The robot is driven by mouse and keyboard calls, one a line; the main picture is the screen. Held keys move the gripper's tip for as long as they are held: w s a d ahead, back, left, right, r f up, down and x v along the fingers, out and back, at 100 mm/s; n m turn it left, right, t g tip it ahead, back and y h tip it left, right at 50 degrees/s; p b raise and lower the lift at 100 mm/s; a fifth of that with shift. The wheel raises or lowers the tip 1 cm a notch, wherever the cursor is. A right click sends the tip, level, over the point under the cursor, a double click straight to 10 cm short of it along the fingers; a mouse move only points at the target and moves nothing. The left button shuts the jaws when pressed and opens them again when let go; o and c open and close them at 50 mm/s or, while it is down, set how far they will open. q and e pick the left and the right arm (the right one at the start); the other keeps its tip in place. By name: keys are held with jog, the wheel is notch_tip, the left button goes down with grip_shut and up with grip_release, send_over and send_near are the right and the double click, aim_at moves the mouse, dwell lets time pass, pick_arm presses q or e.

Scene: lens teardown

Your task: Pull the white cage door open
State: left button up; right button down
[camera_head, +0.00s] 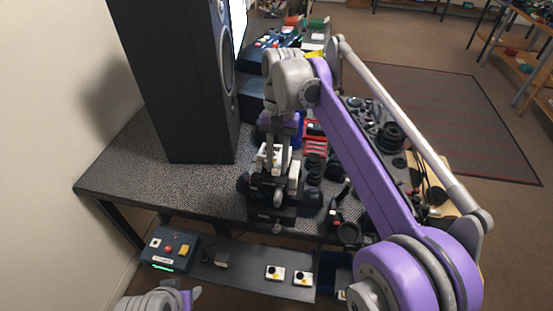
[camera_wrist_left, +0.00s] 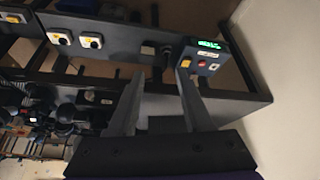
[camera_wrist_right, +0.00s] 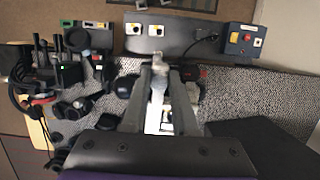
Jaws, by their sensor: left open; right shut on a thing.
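The white cage door (camera_head: 293,177) is on a dark machine (camera_head: 259,196) at the table's front edge, largely covered by my right gripper (camera_head: 272,160). In the right wrist view, the fingers of my right gripper (camera_wrist_right: 161,80) close around a pale upright part at the white door (camera_wrist_right: 153,118). Whether the door stands ajar cannot be told. My left gripper (camera_head: 186,297) is low at the bottom left, away from the door. In the left wrist view its two fingers (camera_wrist_left: 158,98) are spread apart with nothing between them.
A tall black speaker (camera_head: 190,90) stands behind the machine on the left. A control box (camera_head: 171,249) with a red button and small white switch boxes (camera_head: 275,272) sit on a lower front shelf. Black lens parts (camera_head: 388,135) crowd the right side. The table's left end is clear.

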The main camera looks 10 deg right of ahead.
jog(key=g+p, duration=0.1)
jog(key=w+r+g+p, duration=0.1)
jog(key=r+y, duration=0.1)
jog(key=shift+w+d+r+g+p, duration=0.25)
jog(key=shift+w+g+p, duration=0.05)
jog(key=shift+g+p, duration=0.1)
pick_arm(q)
jog(key=r, duration=0.2)
jog(key=w+r, duration=0.1)
jog(key=r, duration=0.1)
jog(key=shift+w+r, duration=0.15)
jog(key=shift+r, duration=0.2)
